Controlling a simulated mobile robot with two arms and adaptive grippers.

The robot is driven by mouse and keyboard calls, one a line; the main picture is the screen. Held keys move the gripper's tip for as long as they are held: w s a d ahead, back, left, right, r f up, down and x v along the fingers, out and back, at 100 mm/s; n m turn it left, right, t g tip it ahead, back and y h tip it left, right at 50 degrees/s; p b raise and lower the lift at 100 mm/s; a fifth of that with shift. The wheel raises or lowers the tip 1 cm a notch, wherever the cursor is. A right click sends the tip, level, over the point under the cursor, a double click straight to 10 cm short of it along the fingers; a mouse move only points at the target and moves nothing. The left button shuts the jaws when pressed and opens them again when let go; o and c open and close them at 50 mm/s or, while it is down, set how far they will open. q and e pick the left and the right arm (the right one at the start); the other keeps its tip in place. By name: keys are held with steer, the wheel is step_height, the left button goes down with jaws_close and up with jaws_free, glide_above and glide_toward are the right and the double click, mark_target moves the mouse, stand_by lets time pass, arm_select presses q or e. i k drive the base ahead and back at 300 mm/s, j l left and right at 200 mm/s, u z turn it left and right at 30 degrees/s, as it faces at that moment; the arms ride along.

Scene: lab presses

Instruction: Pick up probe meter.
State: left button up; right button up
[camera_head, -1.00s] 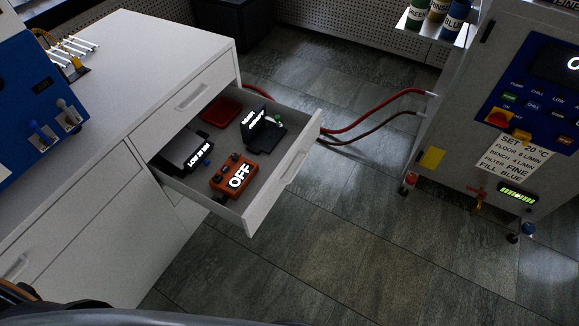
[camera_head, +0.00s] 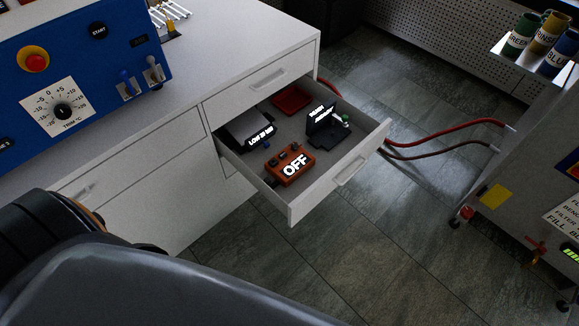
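An open drawer (camera_head: 352,165) in the white bench holds several devices. An orange box (camera_head: 290,165) with a bright "OFF" display sits near its front left. A grey and black box (camera_head: 250,130) with small lit text, seemingly "LOW", lies at the left. A black device (camera_head: 322,121) with an upright lit panel and a flat base stands at the right. A red tray (camera_head: 291,100) lies at the back. I cannot tell for certain which of these is the probe meter. Neither gripper shows; only part of my own arm and body fills the lower left.
A blue panel (camera_head: 85,70) with a red button and trim dial stands on the bench top (camera_head: 215,50). Labelled cups (camera_head: 552,34) stand on a shelf. The floor (camera_head: 300,260) before the drawer is clear.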

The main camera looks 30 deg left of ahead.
mark_target(285, 171)
steer(key=i+l+u, duration=0.1)
steer(key=u, duration=0.75)
